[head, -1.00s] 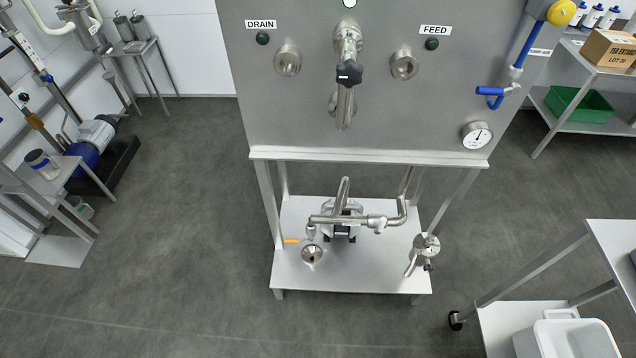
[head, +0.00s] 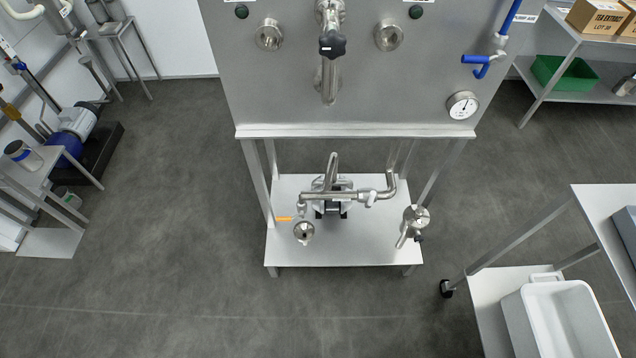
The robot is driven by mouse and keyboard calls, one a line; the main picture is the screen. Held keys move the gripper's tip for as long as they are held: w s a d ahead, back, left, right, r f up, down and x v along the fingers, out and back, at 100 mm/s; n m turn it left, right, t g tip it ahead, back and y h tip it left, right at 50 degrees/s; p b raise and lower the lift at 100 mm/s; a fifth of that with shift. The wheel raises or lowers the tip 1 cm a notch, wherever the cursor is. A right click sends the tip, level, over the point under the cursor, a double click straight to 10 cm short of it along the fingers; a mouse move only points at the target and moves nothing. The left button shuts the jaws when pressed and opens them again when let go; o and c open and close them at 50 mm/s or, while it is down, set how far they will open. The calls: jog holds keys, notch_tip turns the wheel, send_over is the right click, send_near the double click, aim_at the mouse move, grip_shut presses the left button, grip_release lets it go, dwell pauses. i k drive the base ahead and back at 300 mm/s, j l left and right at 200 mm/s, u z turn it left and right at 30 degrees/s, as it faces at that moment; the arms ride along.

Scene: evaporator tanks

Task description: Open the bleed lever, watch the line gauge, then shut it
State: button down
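A blue lever handle (head: 474,59) sits on a small valve at the right side of the grey steel panel (head: 290,90). It points left, roughly level, below a slanting blue pipe (head: 510,17). A short blue bend hangs under the valve. I take this as the bleed lever; the white label beside it is too small to read. The round white line gauge (head: 462,105) is on the panel below and left of the lever. Its dark needle leans up and slightly right; the figures are unreadable. My gripper is not in view.
A black knob (head: 332,44) sticks out from the panel's middle pipe. Below, a shelf (head: 350,253) carries pump piping. A cart with a white tub (head: 560,322) stands at lower right, and racks with a green crate (head: 563,74) at upper right. The floor in front is clear.

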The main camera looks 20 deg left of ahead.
aim_at(301, 215)
jog(key=i+j+u, duration=0.25)
jog(key=j, duration=0.3)
jog(key=i+j+u, duration=0.15)
jog(key=j+u, duration=0.15)
jog(key=j, duration=0.25)
jog(key=i+j+u, duration=0.25)
jog(key=j, duration=0.2)
jog(key=i+j+u, duration=0.25)
jog(key=i+j, duration=0.1)
jog(key=j, duration=0.1)
